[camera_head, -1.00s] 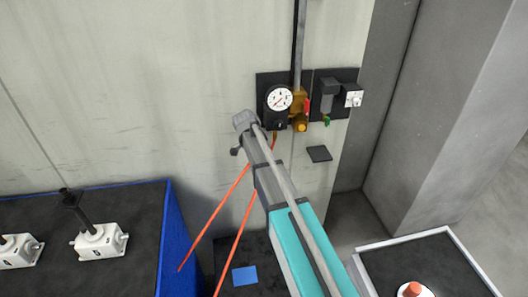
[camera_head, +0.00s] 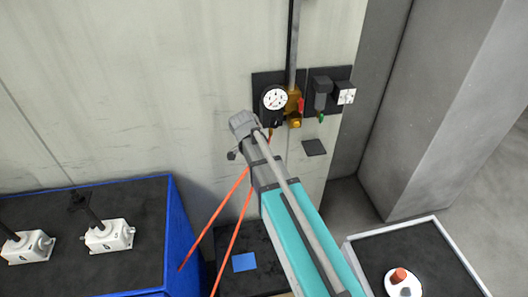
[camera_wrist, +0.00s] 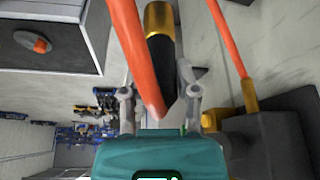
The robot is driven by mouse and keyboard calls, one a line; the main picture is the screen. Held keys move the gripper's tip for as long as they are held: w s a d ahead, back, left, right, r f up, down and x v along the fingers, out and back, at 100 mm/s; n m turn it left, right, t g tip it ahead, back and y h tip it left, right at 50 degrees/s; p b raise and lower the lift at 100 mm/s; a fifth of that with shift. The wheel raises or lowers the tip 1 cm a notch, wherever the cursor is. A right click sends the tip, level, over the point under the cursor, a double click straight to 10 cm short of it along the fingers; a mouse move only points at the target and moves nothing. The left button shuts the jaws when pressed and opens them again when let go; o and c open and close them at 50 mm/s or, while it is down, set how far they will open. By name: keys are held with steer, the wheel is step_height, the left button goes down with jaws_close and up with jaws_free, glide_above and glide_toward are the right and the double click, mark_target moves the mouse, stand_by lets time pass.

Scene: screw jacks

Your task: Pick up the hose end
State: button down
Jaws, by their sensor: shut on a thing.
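The hose end, a black sleeve with a brass tip (camera_wrist: 159,18), shows in the wrist view between the fingers of my gripper (camera_wrist: 158,100). My gripper is shut on it. The orange hose (camera_wrist: 130,40) runs close in front of it and partly covers it. In the head view my gripper (camera_head: 243,126) is up by the wall, just left of and below the round gauge (camera_head: 274,99). The hose end is hidden there behind my gripper and arm. Two orange hose strands (camera_head: 216,212) slope down to the left below my gripper.
A blue-edged bench (camera_head: 150,188) with white screw jacks (camera_head: 108,236) stands left. A white-rimmed table (camera_head: 440,240) with a red button (camera_head: 399,275) stands right.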

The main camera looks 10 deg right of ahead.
steer(key=shift+f, duration=0.1)
stand_by(0.7)
step_height(320, 180, down, 16)
steer(key=b, duration=1.6)
steer(key=shift+f, duration=0.15)
steer(key=shift+s, duration=0.2)
